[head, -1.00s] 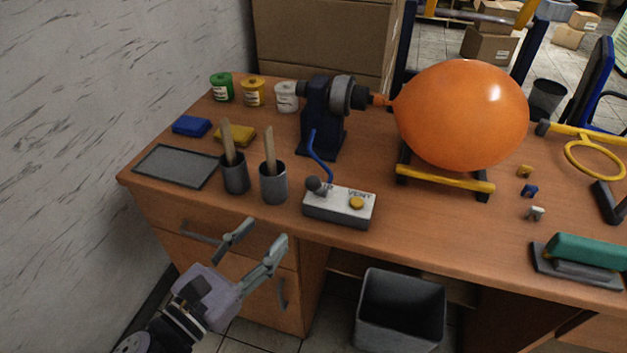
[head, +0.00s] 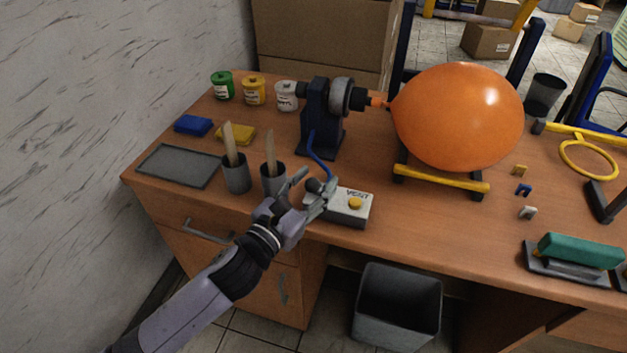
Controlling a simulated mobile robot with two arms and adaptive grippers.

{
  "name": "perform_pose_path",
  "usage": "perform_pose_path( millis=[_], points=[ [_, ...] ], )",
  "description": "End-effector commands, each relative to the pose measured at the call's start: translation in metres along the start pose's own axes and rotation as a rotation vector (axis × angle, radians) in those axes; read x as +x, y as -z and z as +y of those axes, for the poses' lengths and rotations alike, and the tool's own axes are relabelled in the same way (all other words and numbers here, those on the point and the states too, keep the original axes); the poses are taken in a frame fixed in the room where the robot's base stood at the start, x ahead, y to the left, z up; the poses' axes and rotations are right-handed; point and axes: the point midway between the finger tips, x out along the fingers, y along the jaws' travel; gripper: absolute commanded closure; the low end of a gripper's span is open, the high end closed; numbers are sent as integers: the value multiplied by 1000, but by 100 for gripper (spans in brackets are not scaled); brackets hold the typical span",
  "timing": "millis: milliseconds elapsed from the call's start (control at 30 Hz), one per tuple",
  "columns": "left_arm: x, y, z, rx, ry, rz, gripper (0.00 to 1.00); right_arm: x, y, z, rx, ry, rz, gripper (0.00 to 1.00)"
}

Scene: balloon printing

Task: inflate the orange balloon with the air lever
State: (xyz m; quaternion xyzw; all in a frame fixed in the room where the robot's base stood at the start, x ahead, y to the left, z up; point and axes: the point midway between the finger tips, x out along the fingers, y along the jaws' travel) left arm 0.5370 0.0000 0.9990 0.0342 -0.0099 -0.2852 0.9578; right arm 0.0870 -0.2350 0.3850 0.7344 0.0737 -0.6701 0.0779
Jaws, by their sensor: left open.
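The orange balloon (head: 456,117) is large and round, its neck on the nozzle of the dark blue pump (head: 321,118). It rests over a yellow and black cradle (head: 441,179). The white control box (head: 350,207), marked VENT, has a yellow button (head: 355,202) and the air lever with a dark round knob (head: 315,185) at its left end. A blue hose (head: 319,164) runs from pump to box. My left gripper (head: 314,187) is open, with its fingers on either side of the knob; contact cannot be told. My right gripper is not in view.
Two grey cups (head: 236,179) with wooden sticks stand just left of the box. Paint jars (head: 254,91) are at the back left, and a grey tray (head: 180,166) at the left edge. Small coloured clips (head: 523,189) and a green-handled stamp (head: 580,250) lie at the right. A bin (head: 398,308) stands below.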

Motion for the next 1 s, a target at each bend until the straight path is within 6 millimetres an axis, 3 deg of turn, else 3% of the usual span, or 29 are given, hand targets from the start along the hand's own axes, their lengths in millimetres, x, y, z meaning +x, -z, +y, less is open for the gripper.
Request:
perform_pose_path(
  millis=[267, 900, 1000],
  points=[
    [1, 0, 0, -1, 1, 0, 54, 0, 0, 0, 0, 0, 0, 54],
    [1, 0, 0, -1, 0, 0, 97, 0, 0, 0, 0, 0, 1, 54],
    [1, 0, 0, -1, 0, 0, 100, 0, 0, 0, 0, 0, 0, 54]
  ],
)
